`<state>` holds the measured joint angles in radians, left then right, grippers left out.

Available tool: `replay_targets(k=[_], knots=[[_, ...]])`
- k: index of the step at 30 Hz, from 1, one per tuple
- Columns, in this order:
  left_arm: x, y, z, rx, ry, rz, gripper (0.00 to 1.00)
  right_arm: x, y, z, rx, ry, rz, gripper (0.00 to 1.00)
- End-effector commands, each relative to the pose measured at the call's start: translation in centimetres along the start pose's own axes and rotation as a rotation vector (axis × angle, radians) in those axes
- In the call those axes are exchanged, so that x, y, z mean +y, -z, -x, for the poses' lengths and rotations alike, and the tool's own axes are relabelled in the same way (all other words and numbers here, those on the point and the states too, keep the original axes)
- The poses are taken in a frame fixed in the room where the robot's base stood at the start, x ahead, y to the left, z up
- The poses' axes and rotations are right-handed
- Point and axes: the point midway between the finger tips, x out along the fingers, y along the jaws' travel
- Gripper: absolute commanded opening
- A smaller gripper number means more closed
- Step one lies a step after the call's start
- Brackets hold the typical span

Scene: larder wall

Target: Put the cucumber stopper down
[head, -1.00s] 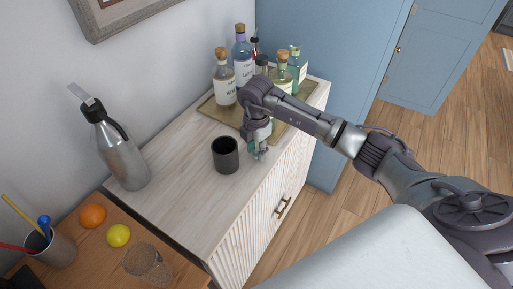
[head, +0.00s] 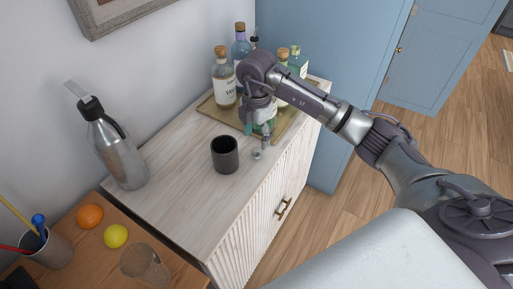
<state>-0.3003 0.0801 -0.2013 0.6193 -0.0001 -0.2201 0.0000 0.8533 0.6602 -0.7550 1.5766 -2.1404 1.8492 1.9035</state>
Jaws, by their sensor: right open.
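The cucumber stopper (head: 257,154), a small grey-green piece, is on the pale wooden cabinet top (head: 190,185), just right of a dark cup. It is too small to tell whether it stands or lies. My right gripper (head: 258,132) is open, pointing down just above and behind the stopper, with nothing visible between its fingers. A greenish bottle (head: 271,117) stands behind the gripper and is partly hidden by it. My left gripper is not in view.
The dark cup (head: 225,155) stands close left of the stopper. Several bottles, one with a clear body and cork (head: 224,80), stand on a tray (head: 207,108) behind. A steel siphon bottle (head: 117,150) is at left. The cabinet's front left top is clear.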

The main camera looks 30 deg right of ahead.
Motion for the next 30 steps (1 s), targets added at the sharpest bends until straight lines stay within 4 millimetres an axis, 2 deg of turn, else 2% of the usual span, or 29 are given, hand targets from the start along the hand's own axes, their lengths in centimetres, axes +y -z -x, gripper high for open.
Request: replay_targets(k=[6, 11, 27, 30], knots=[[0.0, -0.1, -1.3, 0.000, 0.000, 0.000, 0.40, 0.1, 0.0, 4.0, -0.001, -0.004, 0.001, 0.62], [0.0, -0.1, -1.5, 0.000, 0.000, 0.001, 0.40, 0.0, 0.0, 5.7, -0.001, -0.001, 0.000, 0.62], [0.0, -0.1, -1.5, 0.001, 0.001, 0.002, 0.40, 0.0, 0.0, 6.1, 0.000, 0.001, 0.000, 0.62], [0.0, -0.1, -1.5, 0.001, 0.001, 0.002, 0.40, 0.1, 0.5, 5.8, 0.016, -0.007, 0.015, 0.62]])
